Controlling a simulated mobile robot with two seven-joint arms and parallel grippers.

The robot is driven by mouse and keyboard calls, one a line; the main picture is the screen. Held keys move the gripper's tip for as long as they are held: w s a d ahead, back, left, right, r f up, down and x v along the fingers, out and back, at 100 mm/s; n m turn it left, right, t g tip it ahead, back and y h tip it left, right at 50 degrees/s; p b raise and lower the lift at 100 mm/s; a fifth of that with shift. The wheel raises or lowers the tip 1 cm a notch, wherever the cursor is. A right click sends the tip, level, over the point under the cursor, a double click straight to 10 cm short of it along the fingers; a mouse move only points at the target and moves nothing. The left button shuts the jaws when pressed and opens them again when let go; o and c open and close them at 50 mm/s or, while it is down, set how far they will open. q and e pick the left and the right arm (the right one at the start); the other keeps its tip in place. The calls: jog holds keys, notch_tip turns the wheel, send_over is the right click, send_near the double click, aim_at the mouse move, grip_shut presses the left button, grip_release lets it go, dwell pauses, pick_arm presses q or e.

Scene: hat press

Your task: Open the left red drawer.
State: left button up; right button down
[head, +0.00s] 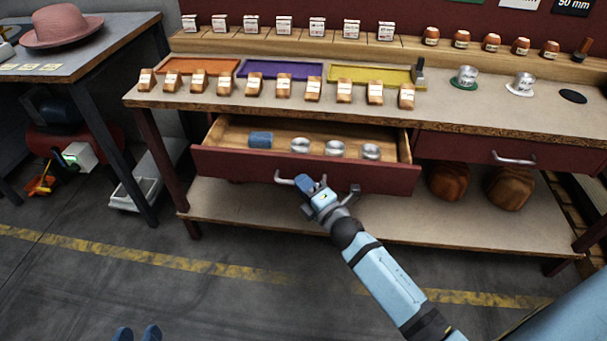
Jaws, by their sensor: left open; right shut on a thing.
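The left red drawer (230,165) is pulled out from under the workbench, and its wooden inside shows. A blue cylinder (260,140) and three silvery round pieces (335,149) are in it. Its metal handle (284,178) is on the front face, partly hidden by my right gripper. My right gripper (305,183), on the blue arm from the lower right, is shut on this handle.
The right red drawer (470,147) is shut. Wooden hat blocks (510,187) stand on the lower shelf (400,222). Wooden holders, coloured trays and cups are on the bench top (440,112). A side table (100,45) with a pink hat (62,27) is at left. The floor in front is clear.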

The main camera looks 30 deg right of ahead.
pick_arm(q)
jog(key=shift+s+a+f, duration=0.15)
jog(key=shift+s+f, duration=0.1)
jog(key=shift+f, duration=0.2)
pick_arm(e)
jog(key=s+a, duration=0.2)
jog(key=s, duration=0.1)
jog(key=s+a, duration=0.1)
jog(key=shift+s, duration=0.25)
pick_arm(q)
jog(key=shift+w+r, duration=0.1)
jog(key=shift+w+r, duration=0.15)
jog(key=shift+r, duration=0.05)
pick_arm(e)
jog(key=c, duration=1.2)
grip_release()
jog(key=shift+o, duration=0.2)
pick_arm(q)
jog(key=r, duration=0.1)
jog(key=d+r+t+h+b, duration=0.1)
jog(key=r, duration=0.1)
jog(key=shift+w+d+r+b, duration=0.2)
jog(key=shift+d+r+b, duration=0.05)
jog(key=shift+d+b, duration=0.15)
pick_arm(e)
jog(key=v, duration=1.4)
